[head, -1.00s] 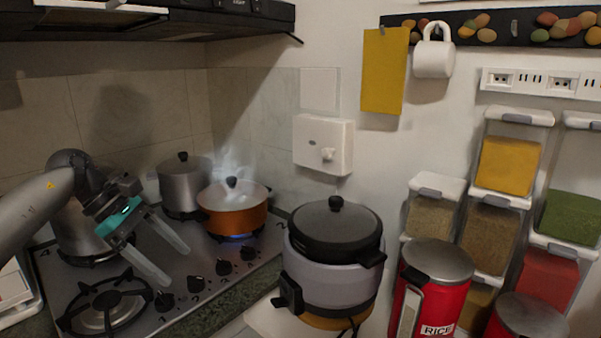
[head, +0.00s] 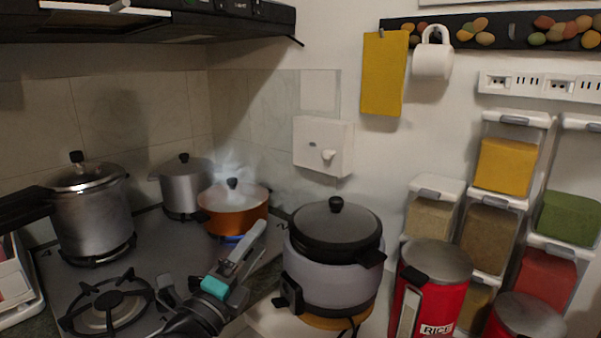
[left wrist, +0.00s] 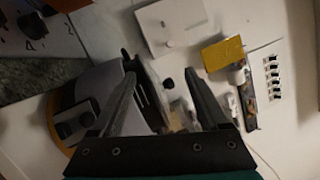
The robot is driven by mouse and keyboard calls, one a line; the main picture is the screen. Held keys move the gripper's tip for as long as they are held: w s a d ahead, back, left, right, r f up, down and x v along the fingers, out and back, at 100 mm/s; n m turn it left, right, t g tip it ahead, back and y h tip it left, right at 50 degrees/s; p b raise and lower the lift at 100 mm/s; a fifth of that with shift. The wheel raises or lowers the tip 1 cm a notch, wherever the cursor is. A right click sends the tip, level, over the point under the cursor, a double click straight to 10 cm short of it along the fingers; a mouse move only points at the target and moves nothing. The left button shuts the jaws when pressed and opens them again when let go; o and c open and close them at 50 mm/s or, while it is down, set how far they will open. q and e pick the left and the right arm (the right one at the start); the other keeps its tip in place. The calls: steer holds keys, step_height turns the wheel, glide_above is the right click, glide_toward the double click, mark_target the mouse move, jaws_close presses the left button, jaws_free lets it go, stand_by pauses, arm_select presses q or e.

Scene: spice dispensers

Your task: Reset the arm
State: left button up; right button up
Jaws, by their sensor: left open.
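My left gripper (head: 252,238) is in the lower middle of the head view, over the right front of the hob and left of the rice cooker (head: 335,265). Its pale finger points up and to the right, and a teal part shows at its base. In the left wrist view my left gripper (left wrist: 160,76) has its two fingers wide apart with nothing held between them. The rice cooker also shows behind the left finger in that view. My right gripper is not in view.
A large steel pot (head: 92,215), a smaller grey pot (head: 183,190) and a steaming orange pot (head: 232,210) stand on the hob (head: 160,240). Spice dispensers (head: 505,168) and a red rice canister (head: 437,290) are at the right. A cooker hood (head: 190,25) overhangs the hob.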

arm_select(q)
steer(key=s+a+f+n+g+y, duration=0.3)
steer(key=s+a+f+n+y, duration=0.15)
steer(key=f+n, duration=0.35)
steer(key=s+a+f+n+g+y, duration=0.25)
steer(key=s+f+n+y, duration=0.25)
steer(key=f+n, duration=0.25)
steer(key=s+a+f+n+g, duration=0.1)
steer(key=s+f+n+g, duration=0.35)
steer(key=s, duration=0.65)
steer(key=s+f+n+g, duration=0.4)
steer(key=s+f+g, duration=0.1)
steer(key=s, duration=0.6)
step_height(320, 180, down, 23)
steer(key=s+g, duration=0.2)
steer(key=s, duration=0.1)
steer(key=s+a+f, duration=0.2)
steer(key=s+f, duration=1.1)
steer(key=s, duration=0.1)
steer(key=shift+s+a+g+h, duration=0.3)
steer(key=shift+a+g+h, duration=0.05)
steer(key=shift+g, duration=0.05)
